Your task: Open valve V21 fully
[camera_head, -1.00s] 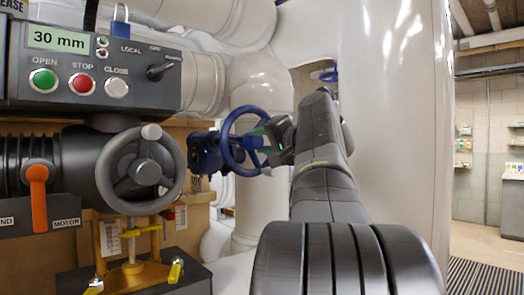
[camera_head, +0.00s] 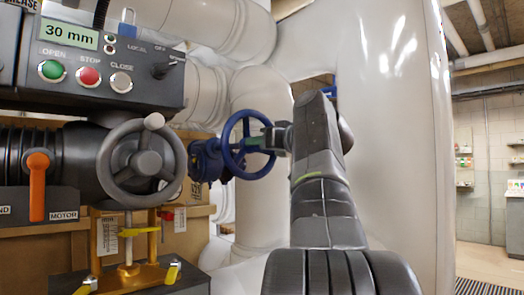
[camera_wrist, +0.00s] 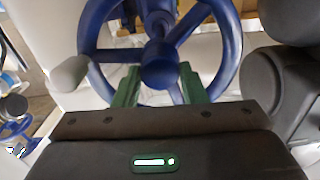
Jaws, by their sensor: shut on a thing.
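A blue handwheel (camera_head: 226,150) on a blue valve body (camera_head: 205,160) stands right of the motor unit in the head view. No V21 tag is readable. The wheel fills the upper wrist view (camera_wrist: 232,50), with spokes, a central hub (camera_wrist: 160,68) and a pale knob (camera_wrist: 70,73) at the left of its rim. My gripper (camera_head: 268,141) reaches the wheel's middle from the right. In the wrist view its green fingers (camera_wrist: 160,88) stand on both sides of the hub, shut on it. The exact contact faces are hidden.
A grey handwheel (camera_head: 112,184), a control box (camera_head: 150,92) reading 30 mm and an orange lever (camera_head: 37,185) are close at left. A large white tank (camera_head: 390,150) stands right behind my arm. Another blue wheel (camera_wrist: 14,130) shows at lower left in the wrist view.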

